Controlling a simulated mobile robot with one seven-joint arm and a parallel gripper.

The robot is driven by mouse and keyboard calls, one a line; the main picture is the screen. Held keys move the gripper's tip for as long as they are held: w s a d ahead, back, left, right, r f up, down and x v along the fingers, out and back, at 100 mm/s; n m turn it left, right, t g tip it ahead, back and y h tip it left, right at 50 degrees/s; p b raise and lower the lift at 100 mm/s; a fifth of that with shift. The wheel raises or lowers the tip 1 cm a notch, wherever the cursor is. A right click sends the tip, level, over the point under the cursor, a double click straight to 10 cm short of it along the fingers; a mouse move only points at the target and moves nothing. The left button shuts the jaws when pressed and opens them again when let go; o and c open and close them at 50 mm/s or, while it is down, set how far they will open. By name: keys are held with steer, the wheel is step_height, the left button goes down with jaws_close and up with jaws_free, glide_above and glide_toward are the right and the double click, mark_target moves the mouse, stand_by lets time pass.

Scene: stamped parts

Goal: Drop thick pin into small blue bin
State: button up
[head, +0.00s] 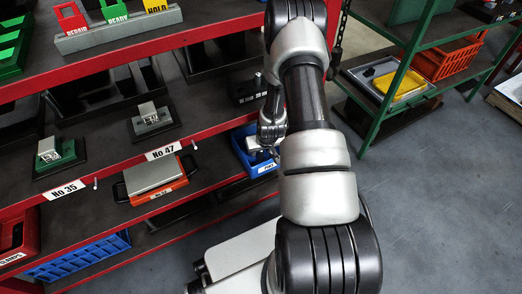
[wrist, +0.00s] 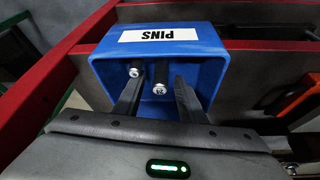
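The small blue bin (wrist: 215,45) fills the upper middle of the wrist view, with a white PINS label on it. In the head view the bin (head: 240,150) sits on the shelf, partly hidden by my arm. My gripper (wrist: 160,85) is at the bin's mouth, its two dark fingers apart and reaching inside. A thicker pin (wrist: 159,79) with a bright end shows between the fingers, with no clear contact. A thinner pin (wrist: 135,70) lies to its left, near the left fingertip. In the head view my gripper (head: 267,150) is over the bin and its fingers are hard to make out.
Red shelf edges (wrist: 40,95) run close to the bin. An orange box with a grey block (head: 152,178) stands left of the bin on the shelf. A blue crate (head: 80,258) and a red bin (head: 18,240) are lower left. A green rack (head: 385,100) stands at right; grey floor is clear between.

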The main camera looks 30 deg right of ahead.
steer(key=shift+r, duration=0.35)
steer(key=p+v, duration=0.3)
steer(key=v, duration=0.9)
steer(key=shift+r, duration=0.3)
